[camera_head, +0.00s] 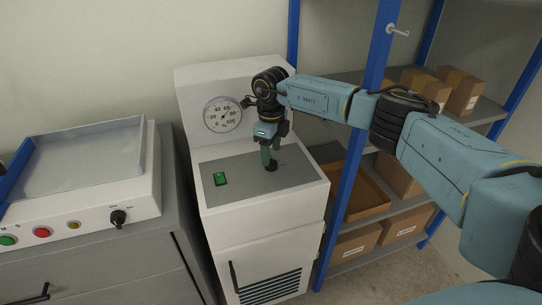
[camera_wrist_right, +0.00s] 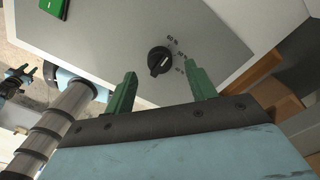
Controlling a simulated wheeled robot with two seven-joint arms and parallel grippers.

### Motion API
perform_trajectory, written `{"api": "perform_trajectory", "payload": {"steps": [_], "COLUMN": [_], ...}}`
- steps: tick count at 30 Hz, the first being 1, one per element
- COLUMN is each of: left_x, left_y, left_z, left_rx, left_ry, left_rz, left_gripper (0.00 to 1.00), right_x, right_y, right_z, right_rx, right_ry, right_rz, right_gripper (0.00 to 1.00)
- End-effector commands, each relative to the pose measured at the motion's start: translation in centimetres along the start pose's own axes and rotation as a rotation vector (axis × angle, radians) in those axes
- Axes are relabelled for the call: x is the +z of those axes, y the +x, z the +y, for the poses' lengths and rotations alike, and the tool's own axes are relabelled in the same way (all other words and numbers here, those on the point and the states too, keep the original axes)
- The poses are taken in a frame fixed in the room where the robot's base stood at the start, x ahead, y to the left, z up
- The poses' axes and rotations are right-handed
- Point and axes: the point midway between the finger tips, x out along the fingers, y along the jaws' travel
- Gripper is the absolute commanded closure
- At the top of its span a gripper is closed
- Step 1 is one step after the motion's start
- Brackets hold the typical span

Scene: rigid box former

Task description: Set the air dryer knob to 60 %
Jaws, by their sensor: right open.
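The air dryer (camera_head: 260,207) is a white cabinet with a grey sloped top panel and a round dial gauge (camera_head: 222,114) on its upright back. Its black knob (camera_head: 271,166) sits on the right part of the grey panel. In the right wrist view the knob (camera_wrist_right: 159,60) stands in front of and between the green fingers, apart from both, with small percent marks on its right. My right gripper (camera_head: 268,158) points down over the knob; in its wrist view the fingers (camera_wrist_right: 160,88) are spread and empty. My left gripper does not show in the head view.
A green switch (camera_head: 220,179) is on the left of the dryer's panel. A white machine (camera_head: 85,170) with coloured buttons and a black knob stands at the left. A blue-posted shelf (camera_head: 357,140) with cardboard boxes (camera_head: 407,227) stands close on the right, behind my right arm.

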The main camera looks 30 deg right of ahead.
Motion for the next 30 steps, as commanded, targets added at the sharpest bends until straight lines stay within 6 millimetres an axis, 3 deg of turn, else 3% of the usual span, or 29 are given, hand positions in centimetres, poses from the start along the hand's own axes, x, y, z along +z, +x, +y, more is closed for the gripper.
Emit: {"api": "perform_trajectory", "payload": {"steps": [1,6,12,18,30], "left_x": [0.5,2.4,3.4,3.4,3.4], "left_y": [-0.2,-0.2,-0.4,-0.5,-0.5], "left_z": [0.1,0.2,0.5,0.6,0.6], "left_rx": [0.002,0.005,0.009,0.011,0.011], "left_ry": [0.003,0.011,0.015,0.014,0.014], "left_rz": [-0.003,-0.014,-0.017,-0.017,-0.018], "left_gripper": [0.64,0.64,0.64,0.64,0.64], "right_x": [0.1,0.1,0.0,0.0,0.0], "right_y": [-1.6,-5.5,-8.7,-10.0,-10.0], "right_z": [-0.1,0.0,0.0,0.0,0.0], "right_rx": [-0.002,-0.002,-0.001,-0.001,0.0], "right_ry": [0.0,0.0,0.0,0.0,0.0], "right_rz": [-0.004,-0.005,-0.002,0.0,0.0], "right_gripper": [0.44,0.44,0.44,0.44,0.44]}}
